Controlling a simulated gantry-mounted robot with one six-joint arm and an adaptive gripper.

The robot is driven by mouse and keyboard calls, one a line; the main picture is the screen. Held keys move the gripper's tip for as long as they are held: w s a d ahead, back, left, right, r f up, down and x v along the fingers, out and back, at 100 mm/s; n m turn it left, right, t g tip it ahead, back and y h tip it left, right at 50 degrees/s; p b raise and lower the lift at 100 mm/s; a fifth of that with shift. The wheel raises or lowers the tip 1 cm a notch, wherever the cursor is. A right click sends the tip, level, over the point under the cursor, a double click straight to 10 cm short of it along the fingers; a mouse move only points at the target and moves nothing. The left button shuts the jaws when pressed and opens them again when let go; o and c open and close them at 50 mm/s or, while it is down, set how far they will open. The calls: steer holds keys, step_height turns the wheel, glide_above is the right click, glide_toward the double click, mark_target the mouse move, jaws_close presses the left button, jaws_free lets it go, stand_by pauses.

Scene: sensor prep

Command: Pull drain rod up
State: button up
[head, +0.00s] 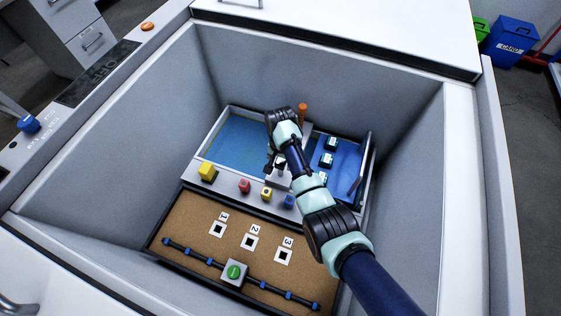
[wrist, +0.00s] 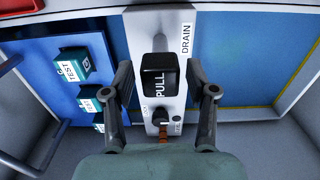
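The drain rod's black block-shaped handle (wrist: 160,72), marked PULL, stands on a light panel strip beside the DRAIN label (wrist: 187,40) in the wrist view. A grey shaft (wrist: 159,40) shows just beyond it. My gripper (wrist: 161,72) is open, with one finger on each side of the handle. A gap shows between each finger and the handle. In the head view my gripper (head: 275,160) reaches down over the strip between the two blue areas, and my arm hides the handle there.
A blue basin (head: 235,140) lies left of the strip. A blue tray (head: 347,158) with several TEST blocks (head: 326,160) lies right. Coloured blocks (head: 244,186) and a cork board (head: 190,229) lie in front. High bin walls surround everything.

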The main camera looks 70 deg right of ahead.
jaws_close()
step_height(320, 180, up, 5)
steer(key=p, duration=0.5)
steer(key=shift+f, duration=0.1)
steer(key=shift+w+d+f, duration=0.1)
steer(key=shift+c, duration=0.5)
jaws_free()
steer(key=o, duration=0.4)
steer(key=shift+c, duration=0.2)
step_height(320, 180, up, 12)
